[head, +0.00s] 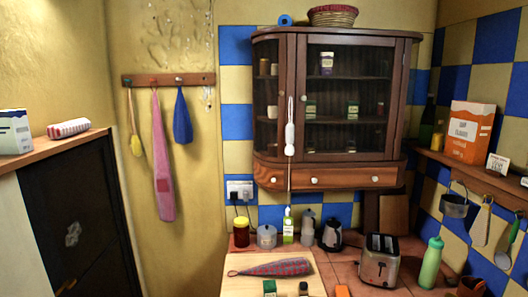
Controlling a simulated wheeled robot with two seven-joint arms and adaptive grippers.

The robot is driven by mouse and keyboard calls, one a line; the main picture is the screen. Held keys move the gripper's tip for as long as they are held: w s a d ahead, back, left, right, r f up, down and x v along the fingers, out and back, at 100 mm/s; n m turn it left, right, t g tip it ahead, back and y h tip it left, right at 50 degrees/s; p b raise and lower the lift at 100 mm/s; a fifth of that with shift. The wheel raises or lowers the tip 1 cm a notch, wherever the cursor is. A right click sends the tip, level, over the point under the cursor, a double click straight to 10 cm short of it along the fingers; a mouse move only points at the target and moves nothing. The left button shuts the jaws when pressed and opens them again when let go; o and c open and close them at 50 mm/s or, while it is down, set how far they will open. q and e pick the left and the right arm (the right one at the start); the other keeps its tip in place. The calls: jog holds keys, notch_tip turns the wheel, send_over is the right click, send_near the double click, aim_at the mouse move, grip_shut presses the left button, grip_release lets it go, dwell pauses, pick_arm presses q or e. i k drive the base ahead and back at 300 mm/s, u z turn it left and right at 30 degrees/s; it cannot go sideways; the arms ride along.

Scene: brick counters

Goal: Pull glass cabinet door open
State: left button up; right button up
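The wooden wall cabinet (337,178) hangs on the tiled wall at the centre right of the head view. Its front glass door (391,100) looks closed, with shelves holding small jars and boxes behind the glass. A small pale knob (303,98) sits on the left side of the door frame. A white item on a long cord hangs down the cabinet front near that knob.
Below the cabinet, the counter holds a toaster (380,262), a green bottle (431,262), a wooden board (275,272) with a patterned cloth item, and several jars. A basket (333,15) stands on top of the cabinet.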

aim_at(398, 44)
jog(key=u, duration=0.3)
jog(key=i, duration=0.85)
jog(key=z, duration=0.5)
jog(key=i, duration=1.05)
jog(key=z, duration=0.85)
